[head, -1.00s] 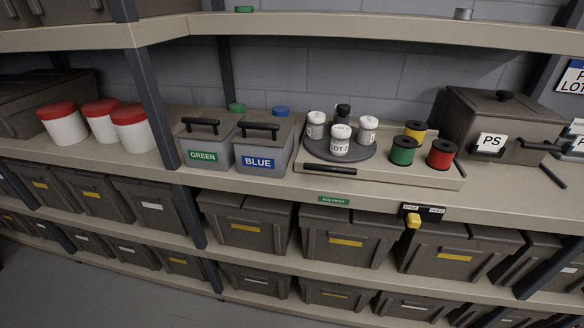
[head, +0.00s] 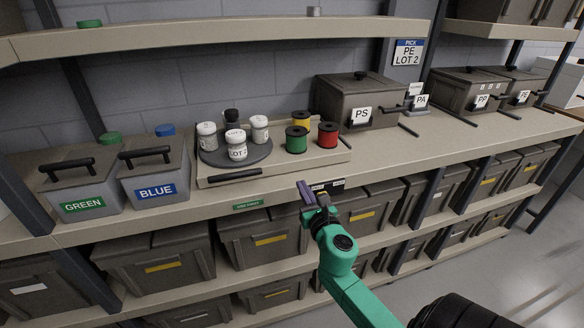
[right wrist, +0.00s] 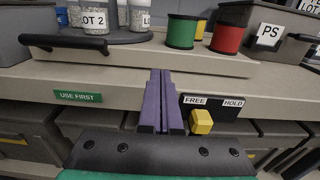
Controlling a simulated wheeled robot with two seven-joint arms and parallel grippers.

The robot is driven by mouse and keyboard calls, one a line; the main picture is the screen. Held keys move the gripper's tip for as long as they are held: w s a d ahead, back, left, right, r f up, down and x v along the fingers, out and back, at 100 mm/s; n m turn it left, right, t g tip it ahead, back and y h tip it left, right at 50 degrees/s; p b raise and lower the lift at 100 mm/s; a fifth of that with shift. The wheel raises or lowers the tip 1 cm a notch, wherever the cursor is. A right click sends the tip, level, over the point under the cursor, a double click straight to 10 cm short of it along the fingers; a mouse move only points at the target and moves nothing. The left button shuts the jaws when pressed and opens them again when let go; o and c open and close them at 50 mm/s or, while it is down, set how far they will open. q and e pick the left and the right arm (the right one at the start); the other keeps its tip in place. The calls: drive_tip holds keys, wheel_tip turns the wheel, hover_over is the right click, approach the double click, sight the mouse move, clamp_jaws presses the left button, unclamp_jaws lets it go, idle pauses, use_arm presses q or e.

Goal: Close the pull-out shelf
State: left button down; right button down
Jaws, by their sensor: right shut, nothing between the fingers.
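The pull-out shelf (head: 300,167) is a low beige board on the rack's worktop, with a black bar handle (head: 235,175) at its front left. It carries a dark turntable (head: 235,154) with several white-capped jars and a black-topped one, plus green, yellow and red spools. I cannot tell how far out it is. My right gripper (head: 305,193) is shut and empty in front of the worktop edge, right of the handle. In the right wrist view its purple fingers (right wrist: 160,75) point at the shelf front (right wrist: 135,62). My left gripper is not in view.
A yellow knob (right wrist: 201,121) sits under the FREE label, just right of my fingers, with HOLD farther right. A green USE FIRST label (right wrist: 78,97) is to the left. GREEN (head: 80,190) and BLUE (head: 152,180) bins and a PS box (head: 350,100) flank the shelf.

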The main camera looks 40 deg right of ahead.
sight(289, 163)
drive_tip(key=x, duration=0.9)
drive_tip(key=shift+w+d, duration=0.15)
drive_tip(key=shift+w, duration=0.2)
